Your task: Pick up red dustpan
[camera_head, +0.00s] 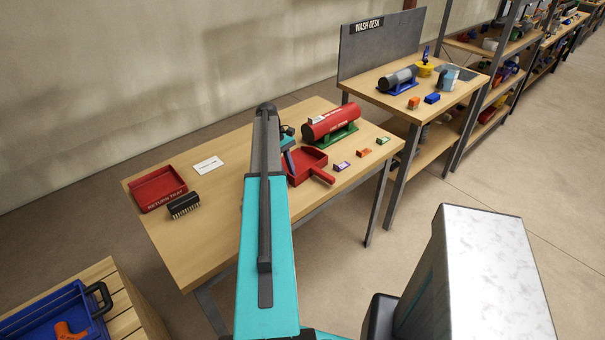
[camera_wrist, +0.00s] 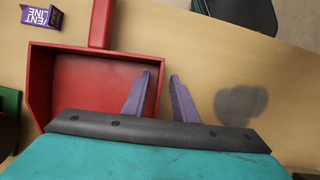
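The red dustpan (camera_head: 308,158) lies on the wooden table, its handle (camera_head: 323,175) pointing to the front right. In the wrist view the dustpan (camera_wrist: 80,85) fills the left middle, with its handle (camera_wrist: 103,22) running off the top. My gripper (camera_wrist: 161,74) is open, its two purple fingers apart. The left finger is over the pan's inside and the right finger is over the table outside, with the pan's side wall between them. Their height above the wall is hard to judge. In the head view my arm hides most of the gripper.
A red cylinder (camera_head: 331,122) on a green stand is just behind the dustpan. Small purple (camera_head: 342,166), orange (camera_head: 364,153) and green (camera_head: 383,141) blocks lie to its right. A red return tray (camera_head: 159,188) and black brush (camera_head: 184,205) are at the left.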

